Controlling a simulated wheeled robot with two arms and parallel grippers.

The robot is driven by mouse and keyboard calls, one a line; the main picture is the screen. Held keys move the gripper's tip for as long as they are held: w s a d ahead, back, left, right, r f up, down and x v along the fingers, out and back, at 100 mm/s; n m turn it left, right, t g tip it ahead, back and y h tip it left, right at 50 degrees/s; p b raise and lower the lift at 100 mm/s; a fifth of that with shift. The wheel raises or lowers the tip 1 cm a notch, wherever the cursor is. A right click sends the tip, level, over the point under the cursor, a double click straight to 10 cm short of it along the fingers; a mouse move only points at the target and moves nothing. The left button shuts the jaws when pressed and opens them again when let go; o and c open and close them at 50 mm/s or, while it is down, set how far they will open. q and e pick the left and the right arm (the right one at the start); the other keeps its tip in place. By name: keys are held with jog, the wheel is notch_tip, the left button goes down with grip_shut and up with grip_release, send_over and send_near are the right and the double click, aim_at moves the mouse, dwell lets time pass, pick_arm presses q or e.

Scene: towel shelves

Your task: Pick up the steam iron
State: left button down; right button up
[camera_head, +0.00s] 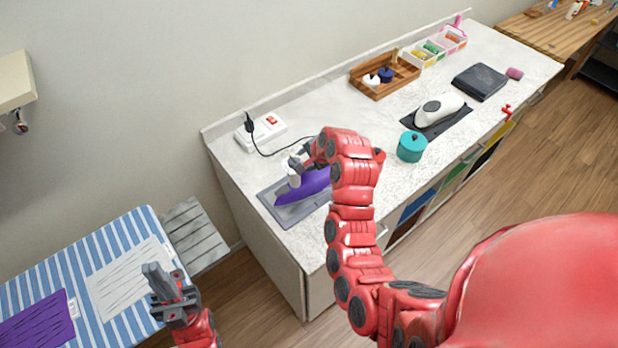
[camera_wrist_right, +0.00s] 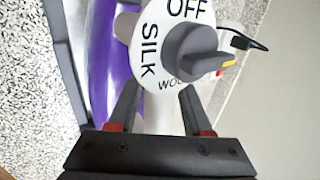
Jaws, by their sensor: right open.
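The steam iron (camera_head: 302,188), purple and white, rests on a dark grey mat (camera_head: 272,207) at the near left end of the counter. My right gripper (camera_head: 303,160) is over the iron's top, and my right arm hides part of it. In the right wrist view the iron's white dial (camera_wrist_right: 168,50), marked OFF and SILK, with a grey knob, is close in front of the fingers. The right fingers (camera_wrist_right: 155,108) are apart; whether they touch the iron I cannot tell. My left gripper (camera_head: 165,288) is empty near the striped board, its fingers seen nearly end-on.
A white power strip (camera_head: 261,131) with a black plug and cord stands behind the iron. A teal pot (camera_head: 411,147), a white appliance on a mat (camera_head: 437,110) and a wooden tray (camera_head: 383,78) stand further right. A blue-striped ironing board (camera_head: 118,235) is at lower left.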

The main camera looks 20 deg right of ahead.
grip_shut()
dwell(1.3)
